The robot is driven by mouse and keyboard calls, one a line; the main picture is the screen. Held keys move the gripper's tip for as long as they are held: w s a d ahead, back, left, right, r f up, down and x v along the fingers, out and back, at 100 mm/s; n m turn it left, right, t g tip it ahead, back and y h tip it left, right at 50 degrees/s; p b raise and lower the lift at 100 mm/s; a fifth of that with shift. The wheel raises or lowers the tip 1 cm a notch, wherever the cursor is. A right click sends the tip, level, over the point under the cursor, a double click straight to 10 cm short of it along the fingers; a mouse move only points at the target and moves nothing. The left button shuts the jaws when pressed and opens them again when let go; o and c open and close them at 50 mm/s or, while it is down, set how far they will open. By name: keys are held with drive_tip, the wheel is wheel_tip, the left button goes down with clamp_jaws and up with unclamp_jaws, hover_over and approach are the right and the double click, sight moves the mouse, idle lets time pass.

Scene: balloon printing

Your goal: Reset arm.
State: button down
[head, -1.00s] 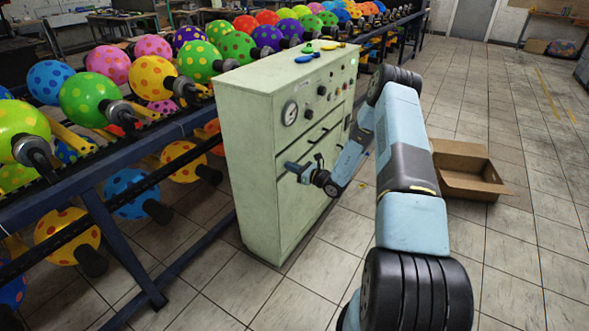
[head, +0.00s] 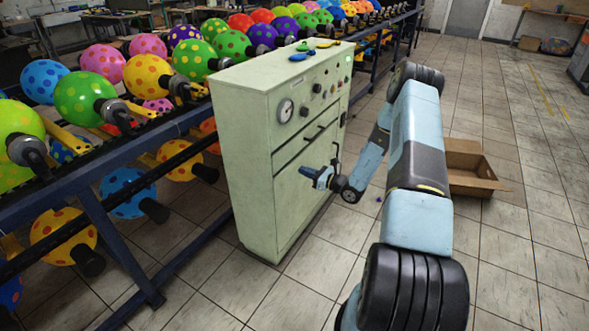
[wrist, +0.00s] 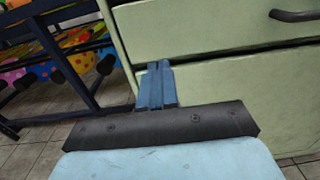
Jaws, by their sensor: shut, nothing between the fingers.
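My gripper (head: 308,172) is in front of the lower part of the pale green control cabinet (head: 250,180) in the head view. In the wrist view my gripper (wrist: 156,68) shows its two blue fingers together, shut and empty, with the cabinet's drawer front (wrist: 200,30) and the panel below it ahead. My arm reaches in from the right side of the head view, bent at the elbow.
Racks of dotted balloons (head: 85,98) on a dark blue frame (head: 100,215) stand left of the cabinet. An open cardboard box (head: 470,170) lies on the floor behind my arm. Deflated balloons (head: 300,56) lie on the cabinet top.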

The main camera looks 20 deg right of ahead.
drive_tip(key=v, duration=0.5)
drive_tip(key=s+a+r+n+g, duration=0.4)
drive_tip(key=r+n, duration=0.2)
drive_tip(key=r, duration=0.4)
drive_tip(key=s+a+r+n+g, duration=0.4)
drive_tip(key=s+a+r+n, duration=0.1)
drive_tip(key=r, duration=0.4)
drive_tip(key=s+a+r+n+g, duration=0.4)
drive_tip(key=r+n, duration=0.2)
drive_tip(key=r, duration=0.4)
drive_tip(key=s+d+r+n+t+h, duration=0.1)
drive_tip(key=s+r+n+h, duration=0.2)
drive_tip(key=s+r, duration=0.3)
drive_tip(key=s+d+r+n+t+h, duration=0.1)
drive_tip(key=s+r+n+h, duration=0.3)
drive_tip(key=s, duration=0.8)
drive_tip(key=s+d+r+n+t+h, duration=0.2)
drive_tip(key=s+r+n+h, duration=0.1)
drive_tip(key=s+r+h, duration=0.2)
drive_tip(key=s+r, duration=0.2)
drive_tip(key=s, duration=0.1)
drive_tip(key=shift+s+r+n, duration=0.3)
drive_tip(key=shift+s+r, duration=0.05)
drive_tip(key=shift+s, duration=0.05)
